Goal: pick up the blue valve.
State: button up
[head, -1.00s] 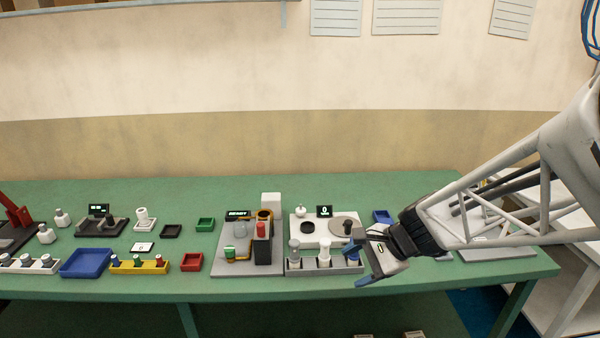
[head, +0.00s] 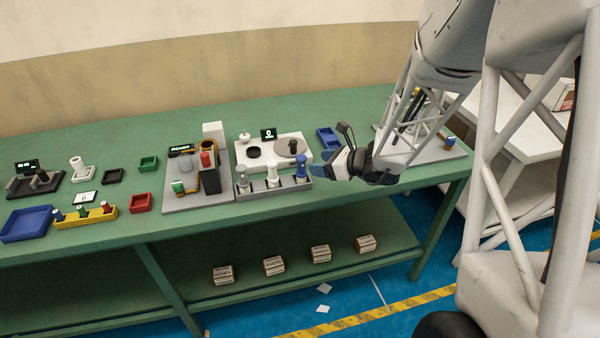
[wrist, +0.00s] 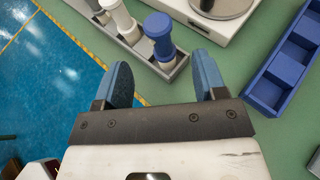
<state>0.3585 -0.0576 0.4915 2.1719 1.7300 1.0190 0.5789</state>
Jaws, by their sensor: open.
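The blue valve (head: 301,167) stands upright in the right end of a grey rack (head: 262,193), with a blue head and a white lower part. In the wrist view the blue valve (wrist: 160,32) lies ahead of my gripper (wrist: 163,78), roughly centred between the two blue fingers. The fingers are apart with nothing between them. In the head view my gripper (head: 330,167) is just right of the rack's end, pointing left toward the valve. A gap remains between fingertips and valve in the wrist view.
A white valve (head: 272,172) and a grey valve (head: 242,174) stand in the same rack. Behind it is a white station (head: 262,142) with a round plate. A blue tray (head: 326,138) sits behind my gripper. The table's front edge is close by.

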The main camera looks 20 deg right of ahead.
aim_at(301, 163)
jog(key=shift+a, duration=0.1)
jog(key=shift+x, duration=1.25)
jog(key=shift+w+a+f, duration=0.1)
jog(key=shift+f, duration=0.05)
jog(key=shift+x, duration=2.45)
jog(key=shift+f, duration=0.1)
jog(key=c, duration=1.1)
jog(key=shift+o, duration=0.2)
